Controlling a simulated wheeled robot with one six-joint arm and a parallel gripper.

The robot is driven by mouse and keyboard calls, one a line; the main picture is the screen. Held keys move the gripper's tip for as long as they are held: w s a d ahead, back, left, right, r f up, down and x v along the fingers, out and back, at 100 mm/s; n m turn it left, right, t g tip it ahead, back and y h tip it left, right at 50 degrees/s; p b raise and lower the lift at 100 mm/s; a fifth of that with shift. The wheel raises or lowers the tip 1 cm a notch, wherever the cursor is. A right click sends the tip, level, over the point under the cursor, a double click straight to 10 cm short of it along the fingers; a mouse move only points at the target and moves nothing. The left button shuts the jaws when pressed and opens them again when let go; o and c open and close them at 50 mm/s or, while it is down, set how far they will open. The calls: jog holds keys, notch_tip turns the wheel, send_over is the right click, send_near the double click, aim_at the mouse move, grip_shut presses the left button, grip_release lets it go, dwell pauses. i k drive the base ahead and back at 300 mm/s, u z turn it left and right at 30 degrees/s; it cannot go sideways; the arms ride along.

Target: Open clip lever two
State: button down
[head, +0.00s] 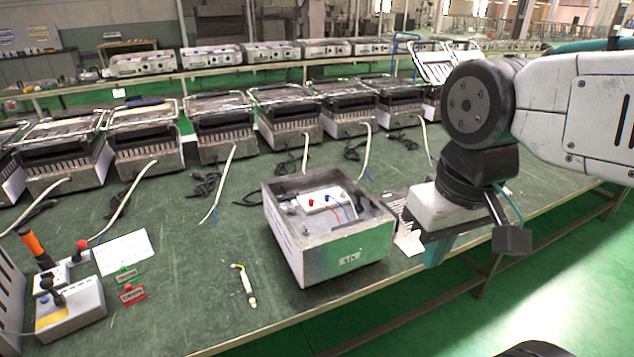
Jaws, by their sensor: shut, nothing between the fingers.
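An open grey metal box (330,250) stands on the green bench in front of me. Inside it is a white block (322,200) with small red (311,203) and blue (327,198) parts on top and thin wires. These may be the clip levers, but they are too small to tell which is lever two or how each stands. My gripper (437,252) is to the right of the box and points down. It is apart from the white block. Its fingertips are partly hidden by its own body, and it appears shut and empty.
A row of heater units (220,125) with pale cables lines the back of the bench (190,290). At left stand a grey device (75,312) with a lever and an orange handle (36,248). A yellow-tipped pen-like tool (246,286) lies before the box. Paper (408,238) lies near my gripper.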

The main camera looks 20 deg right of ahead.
aim_at(358, 192)
jog(key=z, duration=0.15)
jog(key=i, duration=0.85)
jog(key=z, duration=0.8)
